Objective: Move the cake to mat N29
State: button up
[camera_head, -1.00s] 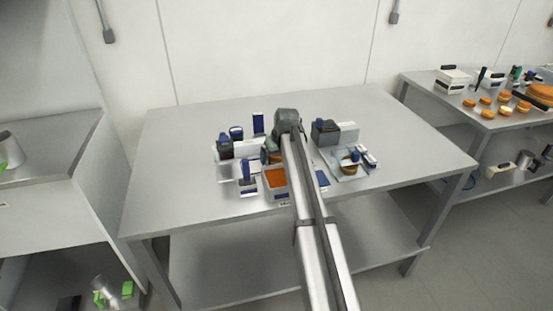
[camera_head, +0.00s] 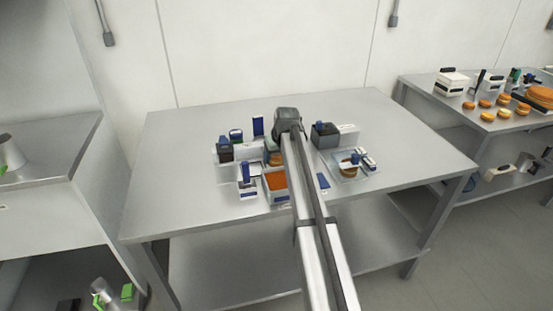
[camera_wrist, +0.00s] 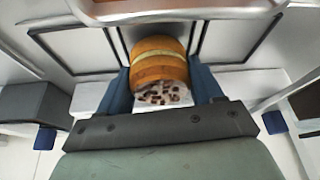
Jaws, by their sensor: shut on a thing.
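The cake (camera_wrist: 160,62) is a round orange-brown piece with a pale cream layer and a white end dotted with brown bits. My gripper (camera_wrist: 160,88) is shut on it, with one blue finger on each side, in the wrist view. In the head view my arm hides most of the gripper; an orange-brown patch (camera_head: 275,158) shows just left of the arm and may be the cake. I cannot make out mat N29: labels on the table are too small to read. A flat blue patch (camera_head: 323,180) lies just right of my arm.
An orange-filled container (camera_head: 275,197) stands left of my arm, near a small blue-and-white item (camera_head: 246,174). A clear tray (camera_head: 370,177) with a brown round stands to the right, before a dark box (camera_head: 325,135). The table's (camera_head: 180,205) left and right sides are clear.

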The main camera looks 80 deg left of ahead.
notch_tip(320, 180, up, 8)
jog(key=shift+w+d, duration=0.1)
jog(key=shift+d, duration=0.05)
jog(key=w+d+r+m+t, duration=0.15)
jog(key=w+d+m, duration=0.25)
jog(key=w+d, duration=0.65)
jog(key=shift+d+f, duration=0.2)
jog(key=shift+f, duration=2.45)
jog(key=shift+d+f, duration=0.15)
jog(key=shift+f, duration=2.45)
jog(key=shift+f, duration=0.1)
jog(key=o, duration=0.7)
jog(key=shift+o, duration=0.2)
jog(key=v, duration=1.2)
